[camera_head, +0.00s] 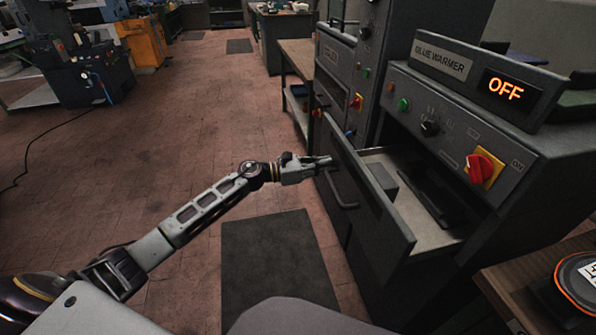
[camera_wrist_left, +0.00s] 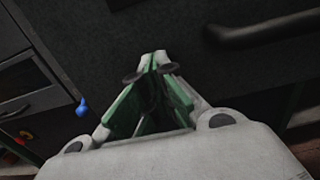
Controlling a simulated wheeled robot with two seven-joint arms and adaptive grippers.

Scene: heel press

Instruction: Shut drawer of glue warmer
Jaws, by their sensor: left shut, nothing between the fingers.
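The glue warmer (camera_head: 440,115) is a dark grey machine at the right of the head view, with a lit OFF display (camera_head: 505,88). Its drawer (camera_head: 372,222) is pulled out, with a pale inside holding a grey block and a dark item. A bar handle (camera_head: 340,190) is on the drawer front; a dark bar, likely this handle, also shows in the left wrist view (camera_wrist_left: 262,30). My left gripper (camera_head: 328,161) is shut and empty, its fingertips close to the drawer front near its far end. I cannot tell if they touch it. My right gripper is not in view.
A red knob on a yellow plate (camera_head: 483,168) is on the warmer's panel. Another grey machine (camera_head: 337,75) stands beyond it. A dark mat (camera_head: 273,262) lies on the brick floor. A wooden table (camera_head: 515,290) is at lower right. The floor left of the drawer is free.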

